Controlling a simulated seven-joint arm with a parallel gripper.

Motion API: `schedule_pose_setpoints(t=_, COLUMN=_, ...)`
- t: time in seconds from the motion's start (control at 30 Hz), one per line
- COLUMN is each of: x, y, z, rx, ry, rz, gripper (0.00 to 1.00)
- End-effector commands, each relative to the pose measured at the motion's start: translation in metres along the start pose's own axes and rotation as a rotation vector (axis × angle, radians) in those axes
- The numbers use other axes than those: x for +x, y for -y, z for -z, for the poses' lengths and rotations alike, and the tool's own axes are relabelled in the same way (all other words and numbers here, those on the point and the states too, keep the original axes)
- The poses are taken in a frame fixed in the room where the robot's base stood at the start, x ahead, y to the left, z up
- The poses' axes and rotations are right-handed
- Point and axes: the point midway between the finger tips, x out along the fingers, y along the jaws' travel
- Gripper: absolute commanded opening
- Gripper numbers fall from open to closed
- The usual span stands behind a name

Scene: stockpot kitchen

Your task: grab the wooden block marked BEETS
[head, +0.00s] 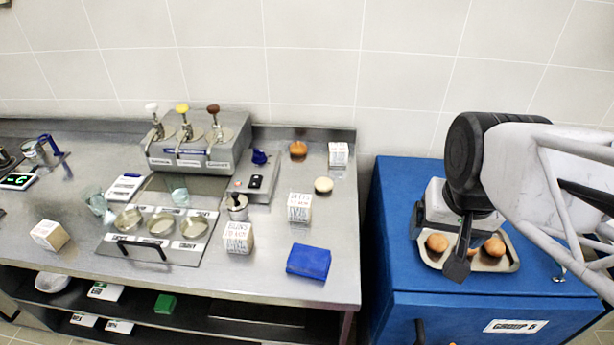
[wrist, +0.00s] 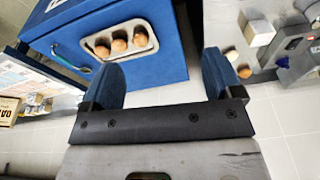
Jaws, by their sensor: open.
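Several pale wooden blocks with dark lettering stand on the steel counter in the head view. The lettering is small; the top line on the block right of centre (head: 299,207) looks like BEETS, but I cannot be sure. Other lettered blocks stand at the front middle (head: 238,237), at the back right (head: 338,154) and at the far left (head: 49,235). My gripper (head: 440,240) is open over the blue cabinet, well right of the blocks. Its two fingers show apart and empty in the wrist view (wrist: 162,76), where a pale block (wrist: 258,30) shows at upper right, its lettering unreadable.
A metal tray (head: 430,262) with round brown items sits on the blue cabinet (head: 390,225) below my gripper. A gap separates cabinet and counter. A blue box (head: 308,261), a moka pot (head: 236,207), two round buns and a pump dispenser (head: 197,150) stand around the blocks.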

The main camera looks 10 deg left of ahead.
Motion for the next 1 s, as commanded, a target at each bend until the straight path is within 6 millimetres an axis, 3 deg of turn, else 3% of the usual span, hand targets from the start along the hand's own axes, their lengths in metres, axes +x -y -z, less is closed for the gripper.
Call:
schedule_pose_setpoints(t=0.47, x=0.037, y=0.066, z=0.085, rx=0.451, ry=0.073, rz=-0.006, gripper=0.85)
schedule_pose_setpoints(t=1.0, x=0.115, y=0.173, z=0.160, rx=1.002, ry=0.139, rz=-0.074, gripper=0.85)
